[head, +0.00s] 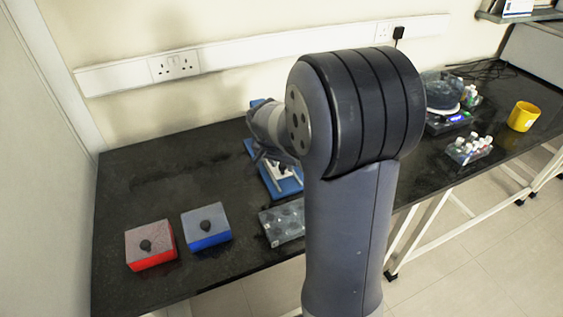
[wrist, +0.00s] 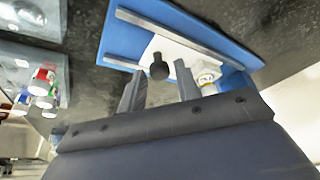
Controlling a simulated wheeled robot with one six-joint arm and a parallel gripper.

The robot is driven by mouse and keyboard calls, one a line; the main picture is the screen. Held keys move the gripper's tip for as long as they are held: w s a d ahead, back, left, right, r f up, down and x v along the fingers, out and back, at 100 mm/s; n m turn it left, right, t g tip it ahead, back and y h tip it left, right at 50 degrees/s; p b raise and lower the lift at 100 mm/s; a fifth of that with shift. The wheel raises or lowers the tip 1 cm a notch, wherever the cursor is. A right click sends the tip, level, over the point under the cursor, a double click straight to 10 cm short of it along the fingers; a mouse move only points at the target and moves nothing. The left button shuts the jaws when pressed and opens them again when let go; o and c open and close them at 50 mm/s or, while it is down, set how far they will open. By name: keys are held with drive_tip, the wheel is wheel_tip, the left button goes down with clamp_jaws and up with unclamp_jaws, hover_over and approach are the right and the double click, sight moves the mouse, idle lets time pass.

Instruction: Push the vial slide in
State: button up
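The vial slide is a white plate (wrist: 180,48) with a black knob (wrist: 158,66), set between two metal rails on a blue base (wrist: 122,45). A vial with a pale cap (wrist: 207,72) stands on the slide, partly hidden by my right finger. My gripper (wrist: 160,84) is open, its fingers apart with the knob in view between their tips and a gap on each side. Contact cannot be told. In the head view the blue base (head: 289,188) shows beyond my arm, which hides much of the slide; my gripper (head: 264,155) is just above it.
A red box (head: 150,257) and a blue box (head: 208,239), both with grey lids and black knobs, stand at the front left. A clear tray (head: 281,222) lies near the base. Vials in a rack (head: 468,150), a balance (head: 445,118) and a yellow mug (head: 523,116) stand right.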

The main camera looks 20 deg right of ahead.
clamp_jaws()
drive_tip(key=shift+w+r, duration=0.1)
drive_tip(key=shift+w, duration=2.15)
drive_tip(key=shift+o, duration=1.4)
unclamp_jaws()
drive_tip(key=v, duration=1)
drive_tip(key=shift+r+p, duration=0.35)
drive_tip(key=shift+p, duration=0.1)
drive_tip(key=shift+a, duration=0.15)
